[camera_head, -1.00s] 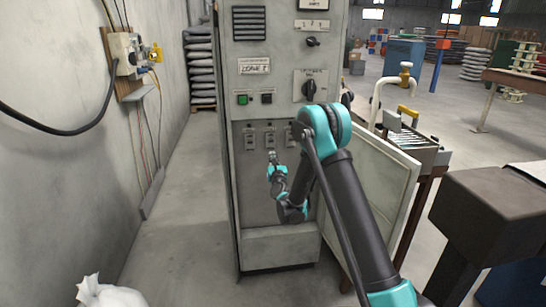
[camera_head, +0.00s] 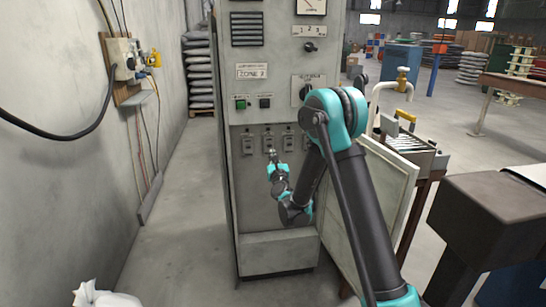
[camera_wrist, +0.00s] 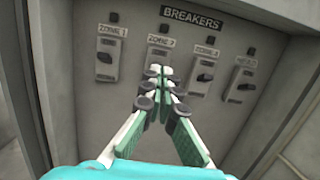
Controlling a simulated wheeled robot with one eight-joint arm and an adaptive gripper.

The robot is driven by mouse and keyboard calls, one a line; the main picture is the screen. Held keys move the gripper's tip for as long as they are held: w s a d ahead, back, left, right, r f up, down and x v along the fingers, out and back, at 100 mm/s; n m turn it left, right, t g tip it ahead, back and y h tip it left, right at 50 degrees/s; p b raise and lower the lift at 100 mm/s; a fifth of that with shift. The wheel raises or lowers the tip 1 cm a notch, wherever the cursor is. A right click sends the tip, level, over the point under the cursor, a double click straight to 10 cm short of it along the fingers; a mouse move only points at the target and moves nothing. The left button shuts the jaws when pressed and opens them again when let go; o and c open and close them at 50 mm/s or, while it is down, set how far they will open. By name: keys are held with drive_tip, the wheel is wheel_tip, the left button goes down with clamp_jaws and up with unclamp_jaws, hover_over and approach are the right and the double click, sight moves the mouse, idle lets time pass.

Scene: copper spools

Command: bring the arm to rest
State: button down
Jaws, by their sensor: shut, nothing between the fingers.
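My gripper (camera_head: 271,155) is in front of the grey control cabinet (camera_head: 277,220), at the row of breakers. In the wrist view my gripper (camera_wrist: 160,72) has its fingertips together with nothing between them. The tips overlap the zone 2 breaker (camera_wrist: 158,52) in the picture and hide part of it; whether they touch it I cannot tell. The zone 1 breaker (camera_wrist: 108,58) is to their left, the zone 3 breaker (camera_wrist: 203,70) to their right, and another breaker (camera_wrist: 241,84) farther right. My arm reaches in from the lower right of the head view.
An open cabinet door (camera_head: 385,185) stands right of the cabinet, behind my arm. A concrete wall (camera_head: 60,190) with a cable and a socket box (camera_head: 122,55) is on the left. Clear floor (camera_head: 185,230) lies between them. A dark brown block (camera_head: 490,215) stands at the right.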

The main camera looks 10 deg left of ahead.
drive_tip(key=s+d+n+g, duration=0.7)
drive_tip(key=s+d+n, duration=0.75)
drive_tip(key=n, duration=0.55)
drive_tip(key=s+d+f+n+g+h, duration=0.1)
drive_tip(key=s+d+f+n+g, duration=0.1)
drive_tip(key=s, duration=0.8)
drive_tip(key=s+d+f+n+g+h, duration=0.2)
drive_tip(key=s+d+f+n, duration=0.3)
drive_tip(key=s+d, duration=0.4)
drive_tip(key=s+d+f+n+g+h, duration=0.2)
drive_tip(key=s+d+f+n+g, duration=0.1)
drive_tip(key=s, duration=0.8)
drive_tip(key=d+f+n, duration=0.1)
drive_tip(key=d+n, duration=0.1)
drive_tip(key=d, duration=0.1)
drive_tip(key=shift+d+n+g, duration=0.15)
drive_tip(key=shift+n+g, duration=0.25)
